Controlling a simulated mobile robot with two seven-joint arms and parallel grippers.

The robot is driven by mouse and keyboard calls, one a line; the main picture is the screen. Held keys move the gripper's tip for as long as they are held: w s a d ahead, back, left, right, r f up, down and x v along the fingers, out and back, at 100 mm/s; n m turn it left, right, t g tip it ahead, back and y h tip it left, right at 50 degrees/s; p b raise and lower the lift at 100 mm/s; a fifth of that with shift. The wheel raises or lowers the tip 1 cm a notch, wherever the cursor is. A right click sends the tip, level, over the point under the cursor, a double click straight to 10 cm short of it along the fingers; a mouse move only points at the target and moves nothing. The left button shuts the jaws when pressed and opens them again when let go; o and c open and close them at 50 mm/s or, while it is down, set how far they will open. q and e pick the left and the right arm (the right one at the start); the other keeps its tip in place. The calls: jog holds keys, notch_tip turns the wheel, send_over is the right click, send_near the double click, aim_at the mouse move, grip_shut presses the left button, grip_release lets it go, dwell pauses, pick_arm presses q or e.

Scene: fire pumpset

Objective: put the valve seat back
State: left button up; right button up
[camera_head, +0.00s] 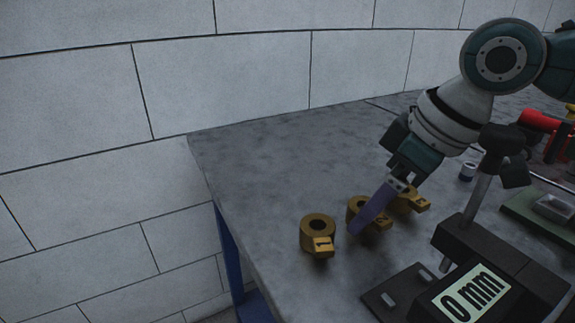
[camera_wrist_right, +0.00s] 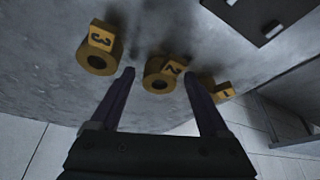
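Three brass ring-shaped valve seats with numbered tabs stand in a row on the grey table. Seat 1 (camera_head: 317,234) is nearest, seat 2 (camera_head: 380,221) is in the middle and partly hidden by my gripper, and seat 3 (camera_head: 415,201) is farthest. My right gripper (camera_head: 358,226) points down at seat 2, its purple finger in front of it. In the right wrist view, the fingers (camera_wrist_right: 156,76) are apart, with seat 2 (camera_wrist_right: 160,82) showing in the gap, seat 3 (camera_wrist_right: 98,50) to the left and seat 1 (camera_wrist_right: 218,90) partly behind the right finger. Contact cannot be told. My left gripper is not in view.
The grey table (camera_head: 270,165) is clear to the left of the seats. A dark measuring stand (camera_head: 500,250) with a display reading 0 mm is at the front right. A red object (camera_head: 540,121) and a green tray (camera_head: 545,212) are at the right. A block wall stands behind.

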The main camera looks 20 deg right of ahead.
jog(key=shift+r, duration=0.15)
jog(key=p+v, duration=0.2)
jog(key=v, duration=1)
jog(key=shift+p, duration=0.4)
